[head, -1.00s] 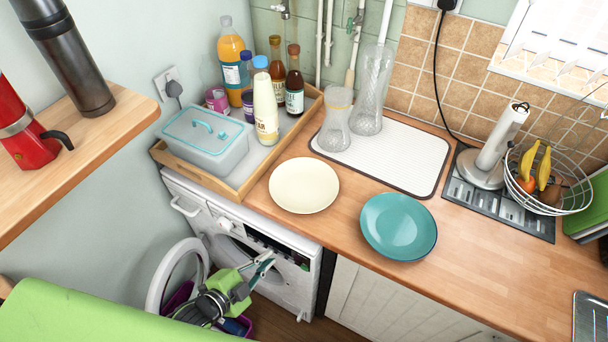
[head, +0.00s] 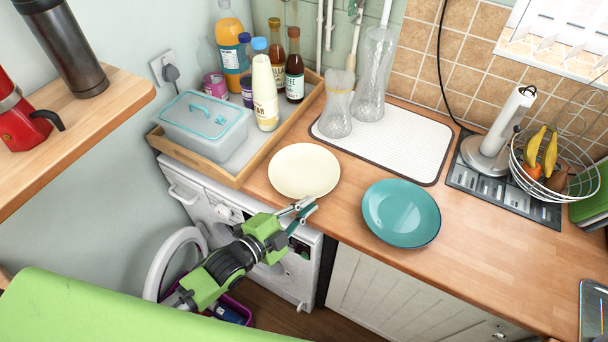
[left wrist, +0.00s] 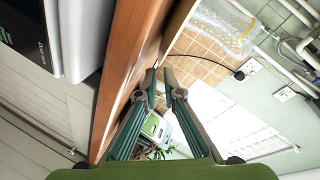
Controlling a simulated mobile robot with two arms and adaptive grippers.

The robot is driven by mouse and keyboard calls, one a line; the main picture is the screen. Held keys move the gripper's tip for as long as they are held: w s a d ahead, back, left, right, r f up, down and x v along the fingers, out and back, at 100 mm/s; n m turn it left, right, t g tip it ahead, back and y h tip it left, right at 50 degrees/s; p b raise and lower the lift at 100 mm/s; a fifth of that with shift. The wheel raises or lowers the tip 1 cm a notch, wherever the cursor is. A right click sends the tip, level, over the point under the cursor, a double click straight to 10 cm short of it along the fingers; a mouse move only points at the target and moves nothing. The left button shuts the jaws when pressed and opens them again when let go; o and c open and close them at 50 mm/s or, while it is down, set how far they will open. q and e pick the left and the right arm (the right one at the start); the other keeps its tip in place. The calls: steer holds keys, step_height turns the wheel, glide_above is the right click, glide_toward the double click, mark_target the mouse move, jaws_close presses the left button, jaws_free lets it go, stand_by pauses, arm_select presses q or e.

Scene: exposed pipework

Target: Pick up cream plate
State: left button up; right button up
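The cream plate (head: 304,170) lies flat on the wooden worktop, close to its front edge and beside the wooden tray. My left gripper (head: 312,206) is at the worktop's front edge, just in front of the plate's near rim and apparently apart from it. Its two fingers are apart with nothing between them. In the left wrist view the fingertips (left wrist: 161,78) show a small gap and point along the wooden worktop edge (left wrist: 128,80). I cannot make out the plate in that view. My right gripper is not in view.
A teal plate (head: 401,214) lies right of the cream plate. A wooden tray (head: 242,174) with bottles and a lidded box (head: 204,124) stands left. Behind is a white drying mat (head: 418,150) with glass vessels. The washing machine (head: 292,262) is below the worktop, its door open.

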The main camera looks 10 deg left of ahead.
mark_target(321, 195)
arm_select(q)
steer(key=b+x, duration=0.2)
steer(key=x, duration=0.2)
steer(key=shift+w+f, duration=0.1)
steer(key=shift+w, duration=0.1)
steer(key=shift+s, duration=0.1)
jaws_close()
